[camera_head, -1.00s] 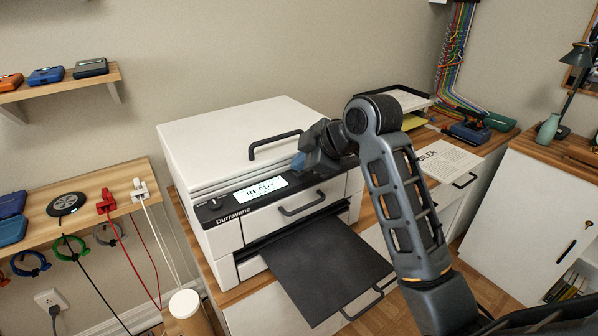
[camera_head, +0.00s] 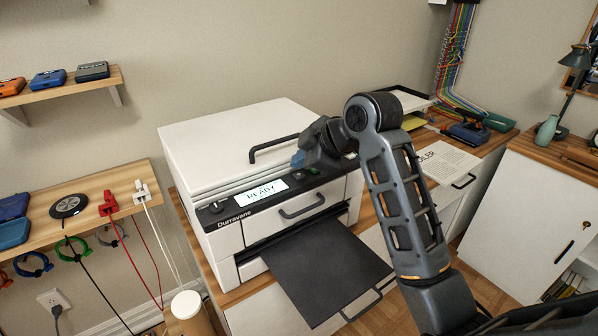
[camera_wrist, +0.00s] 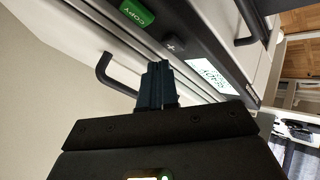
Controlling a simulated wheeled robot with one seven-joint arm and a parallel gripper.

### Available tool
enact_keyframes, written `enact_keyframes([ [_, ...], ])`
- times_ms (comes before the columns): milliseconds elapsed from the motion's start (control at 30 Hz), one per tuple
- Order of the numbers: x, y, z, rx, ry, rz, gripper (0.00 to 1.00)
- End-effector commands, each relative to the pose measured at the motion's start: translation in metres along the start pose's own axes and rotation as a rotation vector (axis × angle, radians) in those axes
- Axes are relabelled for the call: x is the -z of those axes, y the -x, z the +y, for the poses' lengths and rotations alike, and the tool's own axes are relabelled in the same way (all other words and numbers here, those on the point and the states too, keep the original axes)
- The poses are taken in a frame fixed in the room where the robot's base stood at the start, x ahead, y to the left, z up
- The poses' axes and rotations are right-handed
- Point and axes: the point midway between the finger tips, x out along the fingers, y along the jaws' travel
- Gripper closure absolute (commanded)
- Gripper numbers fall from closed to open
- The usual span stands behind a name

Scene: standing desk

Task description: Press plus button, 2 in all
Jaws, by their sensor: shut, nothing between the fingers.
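The white printer (camera_head: 240,140) has a dark control strip with a lit display (camera_head: 262,193). In the wrist view, a dark button with a plus sign (camera_wrist: 174,44) sits on the strip between the green COPY button (camera_wrist: 136,12) and the display (camera_wrist: 212,78). My gripper (camera_wrist: 157,68) is shut and empty, its blue-grey fingertips pointing toward the strip, just short of the plus button in the picture. I cannot tell whether they touch anything.
The printer's lid has a dark bar handle (camera_head: 273,147), which also shows close beside my fingers in the wrist view (camera_wrist: 108,72). A dark output tray (camera_head: 325,270) juts out in front. A paper tray (camera_head: 405,98) and papers lie to the right.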

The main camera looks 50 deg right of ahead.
Motion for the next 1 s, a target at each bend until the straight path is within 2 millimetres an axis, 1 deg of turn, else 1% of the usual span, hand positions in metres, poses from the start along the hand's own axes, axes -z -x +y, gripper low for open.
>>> enact_keyframes([
  [267,0.002,0.002,0.002,0.0,0.0,0.0,1.0],
  [800,0.025,0.035,0.025,0.0,0.0,0.0,1.0],
  [1000,0.025,0.035,0.025,0.0,0.0,0.0,1.0],
])
